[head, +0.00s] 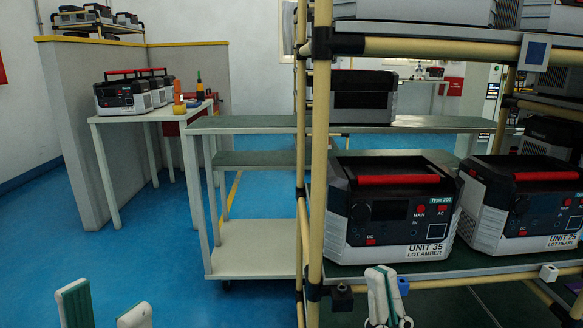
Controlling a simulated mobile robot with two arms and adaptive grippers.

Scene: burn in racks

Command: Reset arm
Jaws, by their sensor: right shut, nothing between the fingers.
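My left gripper (104,310) shows at the bottom left, over the blue floor. Its two pale fingers with green pads stand apart with nothing visible between them. My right gripper (385,295) is at the bottom, right of centre, in front of the rack's lower front edge. Its fingers are together and hold nothing. Both arms behind the grippers are out of the picture.
A tan-pole rack (319,150) fills the right side. Its shelf holds the UNIT 35 box (388,238) and the UNIT 25 box (525,240). A shelved cart (250,262) stands left of it; a table (150,115) with similar boxes is farther back. Blue floor (150,260) is open at left.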

